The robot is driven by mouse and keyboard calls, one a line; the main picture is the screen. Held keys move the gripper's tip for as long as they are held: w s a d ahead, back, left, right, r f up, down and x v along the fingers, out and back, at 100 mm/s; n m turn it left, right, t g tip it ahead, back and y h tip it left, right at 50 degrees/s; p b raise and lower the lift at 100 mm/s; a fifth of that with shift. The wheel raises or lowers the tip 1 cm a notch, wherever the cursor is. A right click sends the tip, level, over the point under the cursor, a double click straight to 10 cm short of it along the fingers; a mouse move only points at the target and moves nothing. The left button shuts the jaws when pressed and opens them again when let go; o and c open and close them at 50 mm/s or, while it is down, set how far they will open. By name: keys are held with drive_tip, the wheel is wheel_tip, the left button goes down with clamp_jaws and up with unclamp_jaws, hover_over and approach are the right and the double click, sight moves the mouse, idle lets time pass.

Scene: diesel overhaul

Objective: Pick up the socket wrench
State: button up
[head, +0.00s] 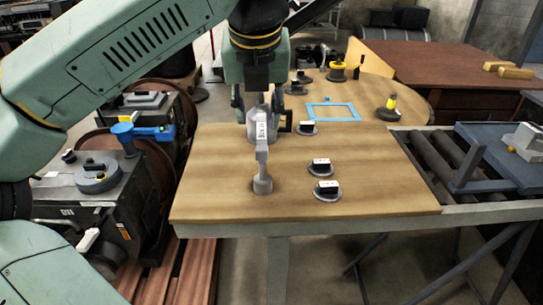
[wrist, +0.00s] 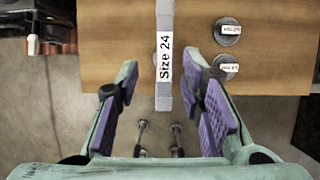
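The socket wrench (head: 262,160) is a grey bar with a white label and a round socket end at the near side of the wooden table (head: 370,190). In the wrist view the wrench (wrist: 164,20) runs lengthwise down the middle, and its label reads "Size 24". My gripper (head: 262,112) is over the wrench's far end. In the wrist view my gripper (wrist: 163,72) is open, with purple pads on either side of the wrench and a gap on both sides. In the head view the gripper partly hides the wrench's far end.
Labelled round pieces stand right of the wrench (head: 321,168) (head: 327,190), and another is farther back (head: 306,128). A blue frame (head: 333,112) and a yellow-topped part (head: 389,108) lie behind. A roller conveyor (head: 436,163) adjoins the table's right. The table's front right is clear.

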sight(258, 131)
drive_tip(key=x, duration=0.4)
drive_tip(key=shift+s, duration=0.1)
drive_tip(key=shift+d+p+x, duration=0.15)
drive_tip(key=shift+p+x, duration=0.5)
drive_tip(key=shift+x, duration=0.8)
drive_tip(key=shift+d+p+x, duration=0.1)
drive_tip(key=shift+p+x, duration=0.5)
drive_tip(key=shift+x, duration=0.85)
drive_tip(key=shift+c, duration=0.5)
clamp_jaws()
